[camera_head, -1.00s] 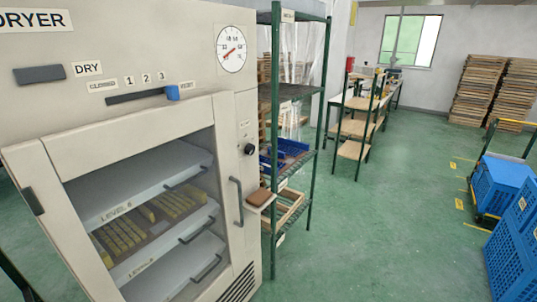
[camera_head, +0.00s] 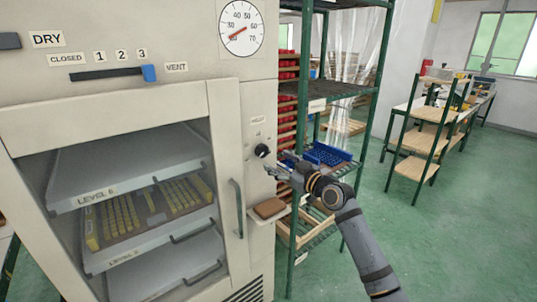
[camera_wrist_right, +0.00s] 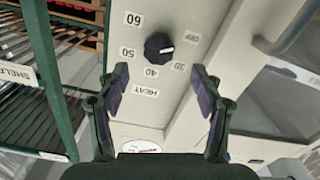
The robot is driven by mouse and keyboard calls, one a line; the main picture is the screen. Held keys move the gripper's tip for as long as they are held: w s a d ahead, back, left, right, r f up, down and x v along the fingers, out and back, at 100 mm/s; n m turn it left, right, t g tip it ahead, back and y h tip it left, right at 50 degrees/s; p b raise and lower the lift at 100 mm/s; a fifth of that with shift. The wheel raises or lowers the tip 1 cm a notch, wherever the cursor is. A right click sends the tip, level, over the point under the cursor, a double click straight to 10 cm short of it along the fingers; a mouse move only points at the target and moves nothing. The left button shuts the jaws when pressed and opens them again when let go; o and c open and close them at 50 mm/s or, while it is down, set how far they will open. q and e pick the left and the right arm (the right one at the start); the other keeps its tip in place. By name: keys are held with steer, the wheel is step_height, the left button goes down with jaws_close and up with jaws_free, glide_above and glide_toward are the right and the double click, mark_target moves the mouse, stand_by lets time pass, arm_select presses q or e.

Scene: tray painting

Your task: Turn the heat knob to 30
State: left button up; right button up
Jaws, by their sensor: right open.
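The black heat knob (camera_head: 262,151) sits on the dryer's front panel (camera_head: 258,105), right of the glass door. In the right wrist view the knob (camera_wrist_right: 158,46) has a white mark on its right side, in the direction between the 30 label (camera_wrist_right: 178,66) and the OFF label (camera_wrist_right: 215,35). Labels 40, 50 and 60 and a HEAT label (camera_wrist_right: 147,92) are around it. My right gripper (camera_head: 272,171) is open and empty, close to the knob and slightly below it in the head view. Its fingers (camera_wrist_right: 160,75) are spread, with the knob seen beyond their tips. My left gripper is out of view.
A round gauge (camera_head: 241,27) with a red needle is above the knob. The door handle (camera_head: 236,208) and a small ledge with a brown block (camera_head: 269,208) are below it. A green shelf rack (camera_head: 366,120) stands close on the right. Open floor lies farther right.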

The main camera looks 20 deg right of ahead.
mark_target(264, 153)
steer(key=p+x, duration=0.1)
steer(key=x, duration=0.5)
steer(key=shift+w, duration=0.55)
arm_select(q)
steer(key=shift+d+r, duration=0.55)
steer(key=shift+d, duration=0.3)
arm_select(e)
steer(key=shift+f, duration=0.1)
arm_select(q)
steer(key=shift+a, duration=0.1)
arm_select(e)
steer(key=c, duration=1.1)
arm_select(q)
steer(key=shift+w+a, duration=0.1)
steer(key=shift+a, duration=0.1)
arm_select(e)
steer(key=shift+c, duration=0.2)
steer(key=shift+m, duration=0.3)
